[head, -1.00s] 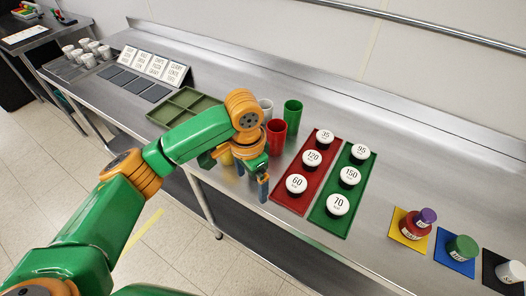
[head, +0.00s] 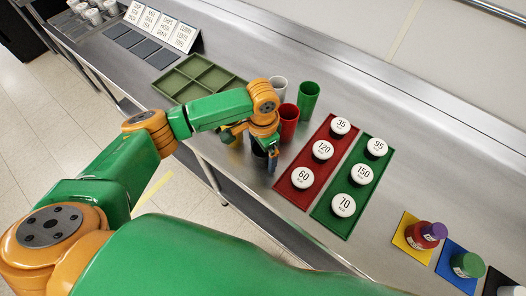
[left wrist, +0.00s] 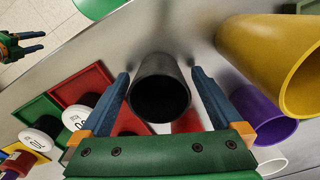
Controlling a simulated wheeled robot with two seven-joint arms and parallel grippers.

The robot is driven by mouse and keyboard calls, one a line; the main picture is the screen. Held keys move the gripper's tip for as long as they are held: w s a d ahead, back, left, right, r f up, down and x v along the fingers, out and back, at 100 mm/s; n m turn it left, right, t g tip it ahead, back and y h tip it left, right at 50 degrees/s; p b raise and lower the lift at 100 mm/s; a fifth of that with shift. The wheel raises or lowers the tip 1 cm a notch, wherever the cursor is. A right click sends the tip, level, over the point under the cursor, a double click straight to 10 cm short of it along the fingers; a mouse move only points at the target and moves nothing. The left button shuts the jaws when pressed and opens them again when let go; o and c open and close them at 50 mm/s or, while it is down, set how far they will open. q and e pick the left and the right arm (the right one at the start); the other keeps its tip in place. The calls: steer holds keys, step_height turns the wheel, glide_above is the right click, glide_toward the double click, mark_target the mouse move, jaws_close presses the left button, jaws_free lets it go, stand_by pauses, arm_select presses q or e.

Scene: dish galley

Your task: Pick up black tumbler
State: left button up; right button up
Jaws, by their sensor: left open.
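The black tumbler (left wrist: 159,92) stands mouth-up between the two blue fingers of my left gripper (left wrist: 160,76) in the left wrist view. The fingers are open, one on each side, with a narrow gap showing beside the tumbler. In the head view my left gripper (head: 264,160) is at the counter's front edge, and the dark tumbler (head: 258,149) is mostly hidden by it. My right gripper (left wrist: 43,40) shows at the upper left of the left wrist view, its fingers apart and empty, over the floor.
Yellow (left wrist: 268,58) and purple (left wrist: 262,118) tumblers stand close by my left gripper. Red (head: 289,120), green (head: 309,97) and white (head: 278,89) tumblers stand behind it. Red (head: 290,188) and green (head: 330,217) trays with labelled lidded jars lie to the right; an olive divided tray (head: 187,70) lies left.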

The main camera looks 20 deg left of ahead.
arm_select(q)
steer(key=c, duration=1.3)
steer(key=shift+r, duration=0.1)
